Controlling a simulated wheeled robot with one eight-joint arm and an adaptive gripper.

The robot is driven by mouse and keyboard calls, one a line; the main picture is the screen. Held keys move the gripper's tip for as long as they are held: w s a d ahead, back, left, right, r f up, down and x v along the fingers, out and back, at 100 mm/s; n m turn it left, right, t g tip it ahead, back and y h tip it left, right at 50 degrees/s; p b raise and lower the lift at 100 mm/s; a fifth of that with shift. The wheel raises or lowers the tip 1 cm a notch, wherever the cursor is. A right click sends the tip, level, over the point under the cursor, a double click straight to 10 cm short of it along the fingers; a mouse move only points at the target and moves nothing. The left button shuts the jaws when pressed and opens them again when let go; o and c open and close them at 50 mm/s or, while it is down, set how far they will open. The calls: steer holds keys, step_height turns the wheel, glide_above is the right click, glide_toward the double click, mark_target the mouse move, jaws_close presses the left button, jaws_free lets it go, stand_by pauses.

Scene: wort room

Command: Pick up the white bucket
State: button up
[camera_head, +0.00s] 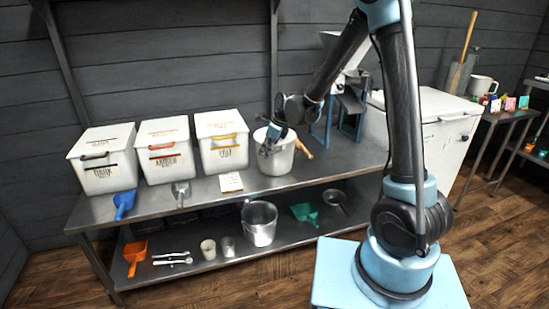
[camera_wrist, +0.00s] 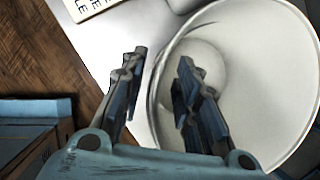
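The white bucket (camera_head: 274,158) stands upright on the top of the metal table, to the right of the lidded bins. It also fills the right of the wrist view (camera_wrist: 270,75), seen from above with its mouth open and its inside empty. My gripper (camera_head: 267,147) is at the bucket's near left rim. In the wrist view my gripper (camera_wrist: 160,68) has its fingers apart, one outside the wall and one over the inside, with the rim between them. A gap shows between the fingers and the wall. My gripper covers part of the rim.
Several white lidded bins (camera_head: 165,147) stand left of the bucket, with a small card (camera_head: 231,182) beside it. A grey metal hopper (camera_head: 345,80) stands behind right. A metal pot (camera_head: 260,222) and scoops lie on the lower shelf. A white chest (camera_head: 440,125) is at right.

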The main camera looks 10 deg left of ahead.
jaws_close()
stand_by(0.4)
